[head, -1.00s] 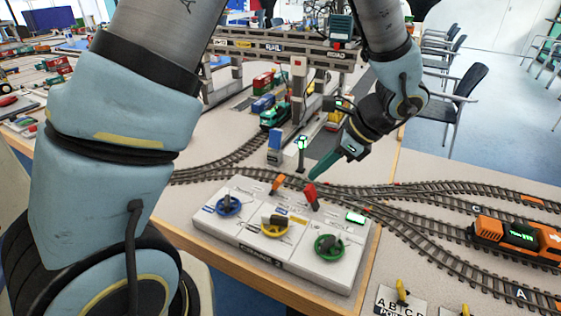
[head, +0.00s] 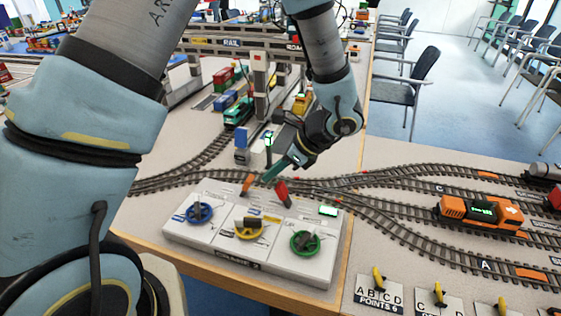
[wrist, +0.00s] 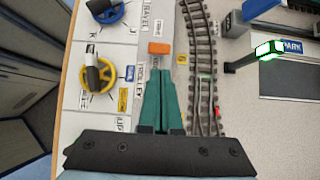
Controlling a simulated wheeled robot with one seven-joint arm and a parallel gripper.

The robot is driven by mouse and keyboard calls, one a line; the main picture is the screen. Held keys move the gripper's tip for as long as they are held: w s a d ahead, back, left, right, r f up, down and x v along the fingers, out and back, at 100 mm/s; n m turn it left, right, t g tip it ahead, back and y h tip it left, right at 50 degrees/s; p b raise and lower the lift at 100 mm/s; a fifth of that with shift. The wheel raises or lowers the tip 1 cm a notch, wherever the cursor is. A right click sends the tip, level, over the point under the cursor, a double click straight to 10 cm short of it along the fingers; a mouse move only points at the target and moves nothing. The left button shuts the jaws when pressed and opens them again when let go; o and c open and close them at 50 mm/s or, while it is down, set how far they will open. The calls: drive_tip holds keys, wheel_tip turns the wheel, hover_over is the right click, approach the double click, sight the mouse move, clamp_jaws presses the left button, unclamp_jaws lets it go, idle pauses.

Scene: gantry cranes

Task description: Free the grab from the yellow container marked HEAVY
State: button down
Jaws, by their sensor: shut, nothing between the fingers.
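A control box (head: 215,240) carries blue (head: 199,213), yellow (head: 249,228) and green (head: 305,241) knobs, plus an orange lever (head: 247,184) and a red lever (head: 282,193). My gripper (head: 266,179) has green fingers, shut and empty, near the two levers at the box's far edge. In the wrist view its tips (wrist: 160,72) lie just short of the orange lever (wrist: 160,48); I cannot tell if they touch. The gantry crane (head: 259,80) stands behind, with a yellow object (head: 301,103) partly behind my arm. I cannot read HEAVY or make out the grab.
Tracks (head: 370,192) run behind and right of the box, with an orange locomotive (head: 480,212) at right. A lit green post (head: 268,142) and blue sign (head: 241,140) stand behind my gripper. Points switches (head: 379,290) are at the front right.

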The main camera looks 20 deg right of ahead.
sight(246, 187)
drive_tip(key=shift+x, duration=1.9)
drive_tip(key=shift+p, duration=0.3)
drive_tip(key=shift+w+a+r, duration=0.15)
drive_tip(key=shift+r, duration=0.05)
